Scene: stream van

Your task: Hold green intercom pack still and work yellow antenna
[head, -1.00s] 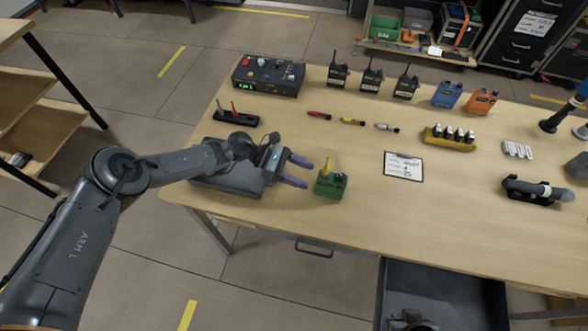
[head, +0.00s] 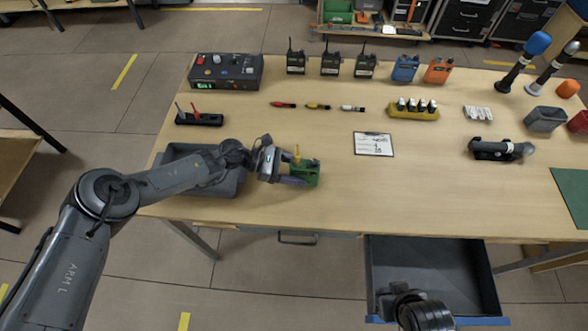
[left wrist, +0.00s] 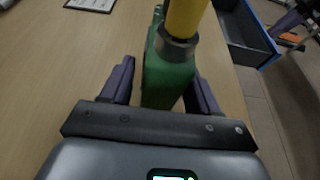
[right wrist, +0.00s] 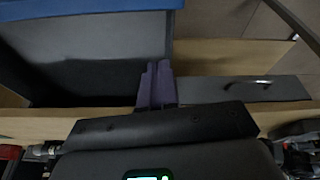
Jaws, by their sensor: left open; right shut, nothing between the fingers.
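The green intercom pack (head: 309,174) stands near the front left of the table, with its yellow antenna (head: 297,154) sticking up. My left gripper (head: 296,172) is open, with its fingers around the pack. In the left wrist view the green pack (left wrist: 166,80) sits between the two purple fingers (left wrist: 162,85), with gaps on both sides. The yellow antenna (left wrist: 187,18) rises from a dark collar there, its top cut off. My right gripper (right wrist: 157,86) is shut and empty. In the right wrist view it is in front of the table edge and drawer, away from the pack.
An open grey drawer (head: 381,275) juts out below the table's front edge. A grey tray (head: 176,184) lies under my left forearm.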

